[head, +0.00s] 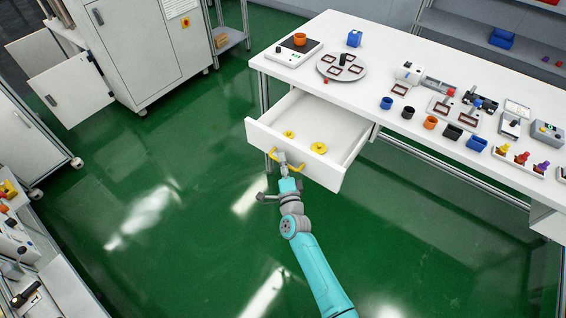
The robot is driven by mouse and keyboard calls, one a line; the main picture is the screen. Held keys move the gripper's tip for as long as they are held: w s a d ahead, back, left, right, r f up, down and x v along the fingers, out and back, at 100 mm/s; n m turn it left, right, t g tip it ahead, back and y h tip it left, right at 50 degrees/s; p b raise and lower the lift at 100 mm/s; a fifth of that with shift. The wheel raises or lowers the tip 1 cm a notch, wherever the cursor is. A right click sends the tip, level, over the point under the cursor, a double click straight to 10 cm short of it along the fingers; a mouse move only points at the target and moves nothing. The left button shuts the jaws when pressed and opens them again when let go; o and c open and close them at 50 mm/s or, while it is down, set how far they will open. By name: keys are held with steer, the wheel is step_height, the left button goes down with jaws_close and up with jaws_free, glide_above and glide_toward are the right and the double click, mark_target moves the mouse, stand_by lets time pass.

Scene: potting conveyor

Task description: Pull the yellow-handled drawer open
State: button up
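The drawer (262,137) is white and stands pulled out from under the left end of the white table, with its inside showing. Two yellow ring-like pieces (318,148) lie in it. Its yellow handle (297,168) is on the front panel, partly hidden by my gripper. My gripper (282,158) is at the handle's left part, in front of the drawer. The fingers are too small and covered to tell whether they are closed around the handle.
The white table (385,62) carries a scale (293,53), a round plate with frames (341,66), and several small cups and devices. A white cabinet (140,45) with an open door stands at the upper left. The green floor (160,190) left of the drawer is clear.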

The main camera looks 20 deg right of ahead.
steer(key=s+a+f, duration=0.1)
steer(key=s, duration=1)
steer(key=shift+s+a+f, duration=0.3)
steer(key=shift+s+a, duration=0.05)
steer(key=shift+s, duration=0.05)
steer(key=s+d+r+n+g+y, duration=0.15)
steer(key=s+n, duration=0.75)
steer(key=s, duration=1.3)
steer(key=s+r+n+g, duration=0.1)
steer(key=s+r+n, duration=0.3)
steer(key=s, duration=0.6)
steer(key=s+r+n+g+y, duration=0.1)
steer(key=s+r+n+g, duration=0.1)
steer(key=s+r+n, duration=0.3)
steer(key=s+r, duration=0.4)
steer(key=s, duration=0.1)
steer(key=shift+r, duration=0.15)
